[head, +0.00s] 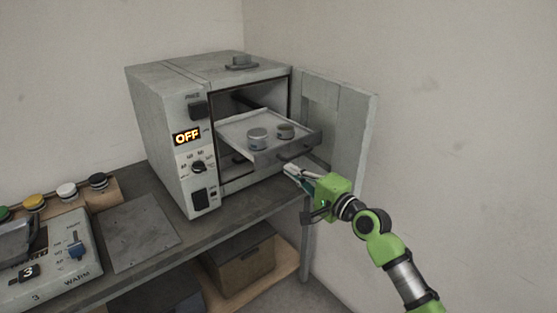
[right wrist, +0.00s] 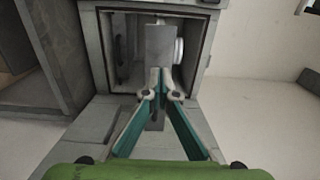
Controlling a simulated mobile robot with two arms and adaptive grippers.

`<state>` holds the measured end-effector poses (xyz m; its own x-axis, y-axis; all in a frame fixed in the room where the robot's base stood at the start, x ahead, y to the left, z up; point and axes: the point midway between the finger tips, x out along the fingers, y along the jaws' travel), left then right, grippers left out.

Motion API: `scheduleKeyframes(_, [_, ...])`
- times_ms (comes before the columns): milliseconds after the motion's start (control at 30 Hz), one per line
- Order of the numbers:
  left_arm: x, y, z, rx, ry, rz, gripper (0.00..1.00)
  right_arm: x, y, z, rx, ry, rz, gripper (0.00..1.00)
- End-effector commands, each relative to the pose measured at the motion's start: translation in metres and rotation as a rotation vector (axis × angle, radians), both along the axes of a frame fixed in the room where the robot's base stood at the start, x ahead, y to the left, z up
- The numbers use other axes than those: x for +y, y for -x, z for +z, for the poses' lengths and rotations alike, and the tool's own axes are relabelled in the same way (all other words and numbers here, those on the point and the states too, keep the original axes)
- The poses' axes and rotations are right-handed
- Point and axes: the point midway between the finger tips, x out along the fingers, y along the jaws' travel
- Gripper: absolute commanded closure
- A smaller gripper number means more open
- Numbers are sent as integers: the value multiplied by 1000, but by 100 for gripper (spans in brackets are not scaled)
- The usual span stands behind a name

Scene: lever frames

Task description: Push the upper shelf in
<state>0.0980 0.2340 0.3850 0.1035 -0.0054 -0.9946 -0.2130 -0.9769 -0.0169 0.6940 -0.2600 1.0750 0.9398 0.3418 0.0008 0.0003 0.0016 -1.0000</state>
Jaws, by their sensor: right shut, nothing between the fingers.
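The upper shelf (head: 232,127) is a light metal tray sticking partway out of the grey oven (head: 160,110). Two small round tins (head: 258,138) (head: 285,131) stand on it. The oven door (head: 345,130) is swung open to the right. My right gripper (head: 289,169) is shut and empty, in front of and slightly below the shelf's front edge in the head view. In the right wrist view the shelf (right wrist: 160,42) shows beyond the closed fingertips (right wrist: 162,92); whether they touch it I cannot tell. My left gripper is not in view.
A grey table (head: 220,220) holds the oven. A box (head: 240,264) sits on the lower level. The open door stands close to my right arm.

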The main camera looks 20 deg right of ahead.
Motion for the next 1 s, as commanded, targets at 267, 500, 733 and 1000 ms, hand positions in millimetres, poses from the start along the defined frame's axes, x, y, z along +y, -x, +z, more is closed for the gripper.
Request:
scheduleKeyframes(267, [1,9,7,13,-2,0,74,15,-44,2,0,0,-1,100])
scheduleKeyframes(500, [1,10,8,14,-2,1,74,21,-58,0,0,1,-1,100])
scheduleKeyframes(733, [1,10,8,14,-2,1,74,22,-59,0,-1,2,0,100])
scheduleKeyframes(1000, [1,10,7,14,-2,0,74,22,-60,-1,0,1,-1,100])
